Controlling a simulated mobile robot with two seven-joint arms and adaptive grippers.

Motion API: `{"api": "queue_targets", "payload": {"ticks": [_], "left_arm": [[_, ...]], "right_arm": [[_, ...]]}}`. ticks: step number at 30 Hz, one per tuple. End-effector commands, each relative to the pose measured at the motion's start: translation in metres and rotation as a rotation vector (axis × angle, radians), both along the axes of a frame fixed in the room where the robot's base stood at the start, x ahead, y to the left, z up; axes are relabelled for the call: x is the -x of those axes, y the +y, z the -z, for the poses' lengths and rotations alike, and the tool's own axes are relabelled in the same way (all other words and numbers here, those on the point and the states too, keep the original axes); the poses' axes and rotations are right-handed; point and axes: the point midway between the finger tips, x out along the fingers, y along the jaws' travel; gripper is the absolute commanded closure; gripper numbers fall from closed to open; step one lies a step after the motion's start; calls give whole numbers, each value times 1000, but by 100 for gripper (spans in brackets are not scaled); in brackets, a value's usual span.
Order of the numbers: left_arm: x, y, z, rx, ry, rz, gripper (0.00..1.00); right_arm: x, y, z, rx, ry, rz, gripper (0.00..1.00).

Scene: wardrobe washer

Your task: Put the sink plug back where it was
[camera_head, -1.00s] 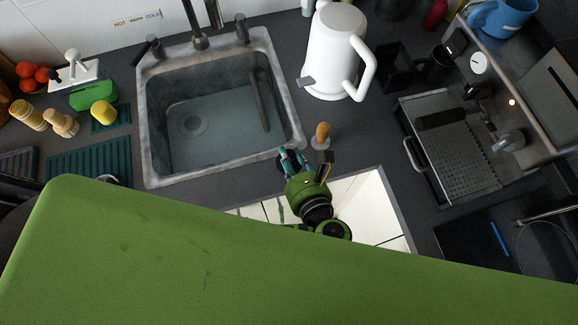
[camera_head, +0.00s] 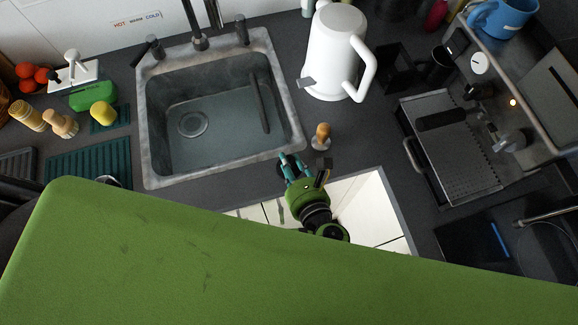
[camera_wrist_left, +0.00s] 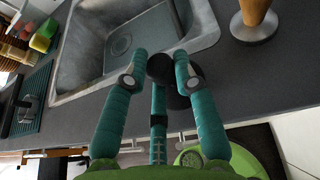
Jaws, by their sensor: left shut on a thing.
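My left gripper (camera_head: 288,164) is at the sink's front right corner, over the counter edge. It is shut on a black round thing, seemingly the sink plug (camera_wrist_left: 160,68), which shows between the fingertips in the left wrist view. In the head view the fingers partly cover it. The grey stone sink (camera_head: 292,110) lies up and left of the gripper. Its round drain (camera_head: 193,124) shows on the basin floor, with nothing seen covering it. The drain also shows in the left wrist view (camera_wrist_left: 120,45). My right gripper is not in view.
A wooden-handled tamper (camera_head: 322,136) stands just right of the gripper. A white kettle (camera_head: 335,50) stands behind it. The dark faucet (camera_head: 200,40) is at the sink's back. A long dark bar (camera_head: 259,103) lies in the basin's right side. A coffee machine (camera_head: 455,140) is at right.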

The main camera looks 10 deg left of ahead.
Motion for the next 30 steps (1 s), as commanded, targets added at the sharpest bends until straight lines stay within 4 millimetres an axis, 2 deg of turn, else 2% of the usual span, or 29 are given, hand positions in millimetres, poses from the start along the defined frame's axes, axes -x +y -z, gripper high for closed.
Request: {"api": "queue_targets", "payload": {"ticks": [25, 26, 27, 28, 30], "left_arm": [[0, 0, 9, -2, 2, 1, 100], [0, 0, 9, -2, 2, 1, 68], [0, 0, 9, -2, 2, 1, 52], [0, 0, 9, -2, 2, 1, 44], [0, 0, 9, -2, 1, 1, 44]], "right_arm": [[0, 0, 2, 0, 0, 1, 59], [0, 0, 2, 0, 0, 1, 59], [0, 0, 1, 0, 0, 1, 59], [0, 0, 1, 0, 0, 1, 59], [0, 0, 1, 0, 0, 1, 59]]}}
